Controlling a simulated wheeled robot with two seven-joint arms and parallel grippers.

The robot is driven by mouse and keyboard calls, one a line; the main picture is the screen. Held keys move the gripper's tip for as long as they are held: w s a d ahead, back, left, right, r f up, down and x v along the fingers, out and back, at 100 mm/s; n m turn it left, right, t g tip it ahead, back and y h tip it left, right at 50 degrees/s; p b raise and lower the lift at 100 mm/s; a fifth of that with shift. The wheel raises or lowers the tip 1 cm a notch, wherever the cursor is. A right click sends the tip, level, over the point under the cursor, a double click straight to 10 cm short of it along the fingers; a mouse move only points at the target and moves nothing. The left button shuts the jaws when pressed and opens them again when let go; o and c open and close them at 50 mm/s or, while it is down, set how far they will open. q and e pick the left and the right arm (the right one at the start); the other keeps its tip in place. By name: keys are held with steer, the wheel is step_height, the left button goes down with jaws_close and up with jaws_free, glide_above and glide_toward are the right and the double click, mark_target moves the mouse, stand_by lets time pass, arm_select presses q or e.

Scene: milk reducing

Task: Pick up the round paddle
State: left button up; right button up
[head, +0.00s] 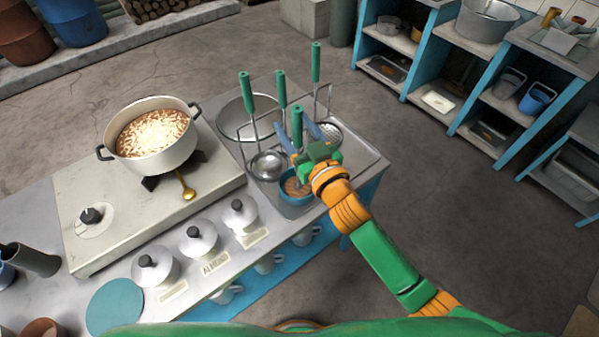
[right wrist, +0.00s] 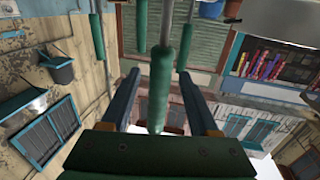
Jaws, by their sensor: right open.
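Several utensils with green handles stand in a metal rack at the counter's right end. They include a ladle (head: 268,166) and a perforated round skimmer (head: 329,133). I cannot tell which one is the round paddle. My right gripper (head: 299,133) is open, its two blue fingers on either side of one upright green handle (head: 297,117). That handle also shows between the fingers in the right wrist view (right wrist: 161,85). Its lower end is hidden behind the gripper, above a blue pot (head: 297,205) with brown contents. My left gripper is not in view.
A white pot (head: 155,155) of food sits on the stove (head: 75,205) at left. Lidded canisters (head: 198,240) line the counter front. Other handles (head: 281,90) stand close to my right gripper. Blue shelves (head: 420,60) stand at the back right, across open floor.

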steer(key=shift+f+x, duration=0.25)
steer(key=shift+x, duration=0.85)
steer(key=shift+s+d+r, duration=0.1)
steer(key=shift+s+d, duration=0.05)
steer(key=shift+s, duration=0.05)
steer(key=c, duration=0.8)
jaws_close()
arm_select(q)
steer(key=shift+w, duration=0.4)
arm_select(e)
steer(key=shift+w+r, duration=0.1)
